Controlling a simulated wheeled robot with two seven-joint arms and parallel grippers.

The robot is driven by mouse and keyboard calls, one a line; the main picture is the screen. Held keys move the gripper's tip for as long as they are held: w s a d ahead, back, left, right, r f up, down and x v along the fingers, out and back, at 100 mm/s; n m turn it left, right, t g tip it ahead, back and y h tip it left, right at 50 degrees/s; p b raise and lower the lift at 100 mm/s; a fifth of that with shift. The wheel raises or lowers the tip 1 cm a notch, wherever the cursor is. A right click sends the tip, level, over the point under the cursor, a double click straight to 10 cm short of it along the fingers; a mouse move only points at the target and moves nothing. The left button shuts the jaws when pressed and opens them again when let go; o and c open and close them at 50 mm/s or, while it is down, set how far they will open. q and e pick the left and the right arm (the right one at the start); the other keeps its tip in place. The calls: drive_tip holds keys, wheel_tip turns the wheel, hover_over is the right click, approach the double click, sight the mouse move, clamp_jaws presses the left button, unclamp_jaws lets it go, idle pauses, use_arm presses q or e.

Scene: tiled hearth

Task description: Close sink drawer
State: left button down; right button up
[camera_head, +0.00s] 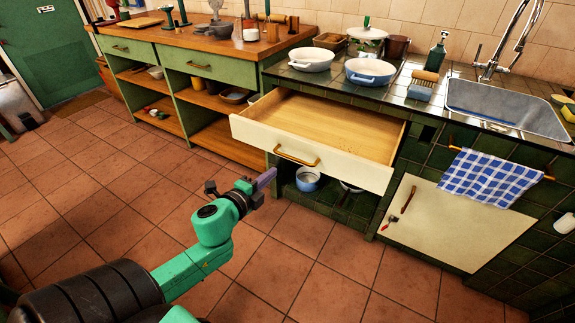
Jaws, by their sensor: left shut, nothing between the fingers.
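The sink drawer (330,119) is pulled out from under the dark tiled counter, to the left of the sink. It has a cream front with a copper-coloured bar handle (296,156) and an empty wooden inside. My left gripper (268,177) is shut and empty. In the picture it is just below and left of the drawer's handle, in front of the drawer's front face. I cannot tell whether its tip touches the drawer. My right gripper is out of view.
The metal sink (507,108) is at the right, with a checked towel (489,178) on a rail below it. White and blue pots (370,72) stand on the counter. A green cabinet with a wooden top (200,40) stands at the back left. The tiled floor (130,190) is clear.

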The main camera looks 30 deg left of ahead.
use_arm(q)
drive_tip(key=x, duration=0.8)
drive_tip(key=shift+b, duration=0.3)
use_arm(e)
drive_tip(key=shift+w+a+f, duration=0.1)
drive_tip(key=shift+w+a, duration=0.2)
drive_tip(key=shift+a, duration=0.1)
use_arm(q)
drive_tip(key=shift+w, duration=0.15)
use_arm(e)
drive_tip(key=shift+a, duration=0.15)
use_arm(q)
drive_tip(key=shift+w, duration=0.1)
